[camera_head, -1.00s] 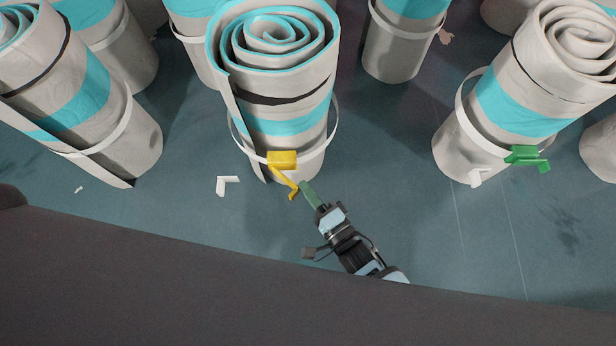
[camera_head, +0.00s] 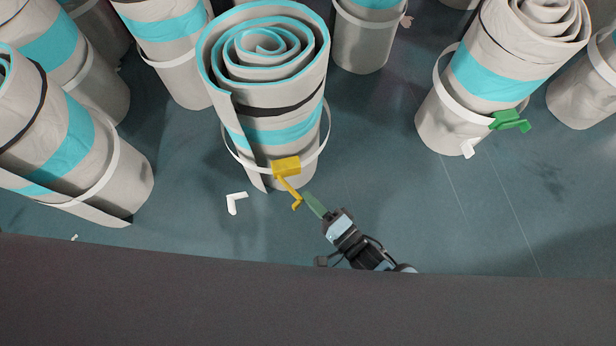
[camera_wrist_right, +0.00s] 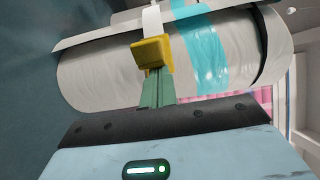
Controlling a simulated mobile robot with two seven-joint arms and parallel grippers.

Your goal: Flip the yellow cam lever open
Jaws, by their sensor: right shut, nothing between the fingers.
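The yellow cam lever (camera_head: 288,168) sits on the white strap (camera_head: 232,151) around the middle rolled track (camera_head: 277,127). Its thin arm points down and right, ending in a small hook. My right gripper (camera_head: 308,197) is shut and empty, with its green fingertips just right of the hook; I cannot tell whether they touch it. In the right wrist view, the yellow lever block (camera_wrist_right: 152,53) is straight beyond the green fingers (camera_wrist_right: 157,89), which overlap its lower part and hide some of it. My left gripper is out of view.
A green lever (camera_head: 511,122) is on the strap of the rolled track at right. A white L-shaped piece (camera_head: 236,203) lies on the floor left of the lever. More rolled tracks stand around. A dark edge (camera_head: 300,310) fills the front. The floor between the middle and right rolls is clear.

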